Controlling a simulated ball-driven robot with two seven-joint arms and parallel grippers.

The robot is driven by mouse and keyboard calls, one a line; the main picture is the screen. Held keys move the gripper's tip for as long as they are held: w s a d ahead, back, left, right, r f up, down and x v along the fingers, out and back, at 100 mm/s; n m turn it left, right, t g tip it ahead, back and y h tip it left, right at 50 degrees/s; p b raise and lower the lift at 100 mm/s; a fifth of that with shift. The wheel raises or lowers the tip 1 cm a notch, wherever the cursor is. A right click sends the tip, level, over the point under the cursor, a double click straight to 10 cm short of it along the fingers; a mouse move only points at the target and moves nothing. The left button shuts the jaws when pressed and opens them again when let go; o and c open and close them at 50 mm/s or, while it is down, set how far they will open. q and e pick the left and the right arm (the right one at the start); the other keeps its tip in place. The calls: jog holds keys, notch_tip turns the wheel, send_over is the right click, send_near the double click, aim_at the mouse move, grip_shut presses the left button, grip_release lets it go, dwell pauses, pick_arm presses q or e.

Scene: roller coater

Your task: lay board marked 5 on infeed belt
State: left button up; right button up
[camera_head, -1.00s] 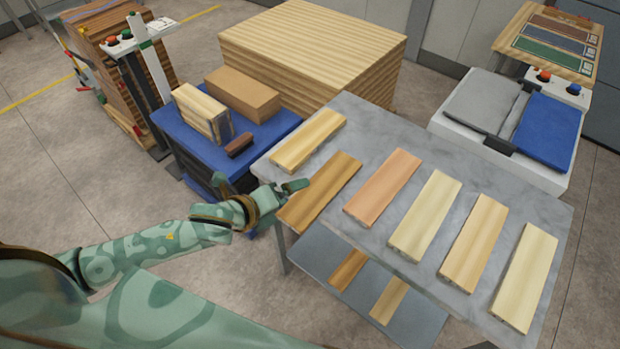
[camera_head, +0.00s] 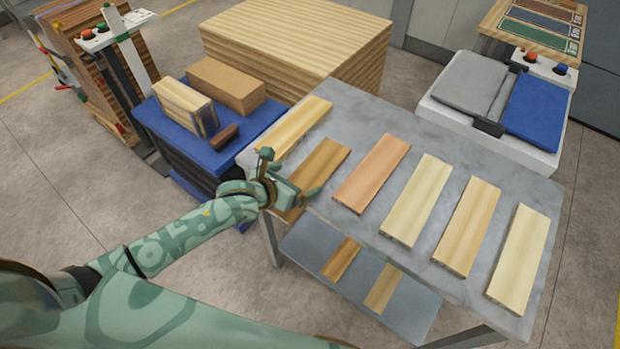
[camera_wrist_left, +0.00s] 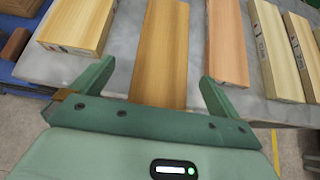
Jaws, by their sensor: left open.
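Several boards lie apart on a grey table (camera_head: 362,122); no number is legible, so I cannot tell which is marked 5. My left gripper (camera_head: 291,174) is open and empty at the near end of the brown board (camera_head: 325,160), the second from the left. In the left wrist view the brown board (camera_wrist_left: 161,45) lies between the spread fingers of the gripper (camera_wrist_left: 155,88), which do not grip it. The board to its left (camera_wrist_left: 78,24) and the pinkish board (camera_wrist_left: 227,45) lie on either side. I cannot identify an infeed belt. My right gripper is not in view.
A blue-topped cart (camera_head: 235,138) with blocks and a brush stands left of the table. A large board stack (camera_head: 300,35) is behind it. A white unit with grey and blue pads (camera_head: 540,110) stands at the back right. A lower shelf (camera_head: 315,250) holds two strips.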

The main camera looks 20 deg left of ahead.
aim_at(309, 175)
pick_arm(q)
jog(key=x, duration=0.2)
jog(key=b+x, duration=0.1)
jog(key=x, duration=0.2)
jog(key=shift+w+d+f, duration=0.1)
jog(key=shift+d+f, duration=0.2)
jog(key=shift+d, duration=0.05)
jog(key=shift+r, duration=0.1)
jog(key=c, duration=1.3)
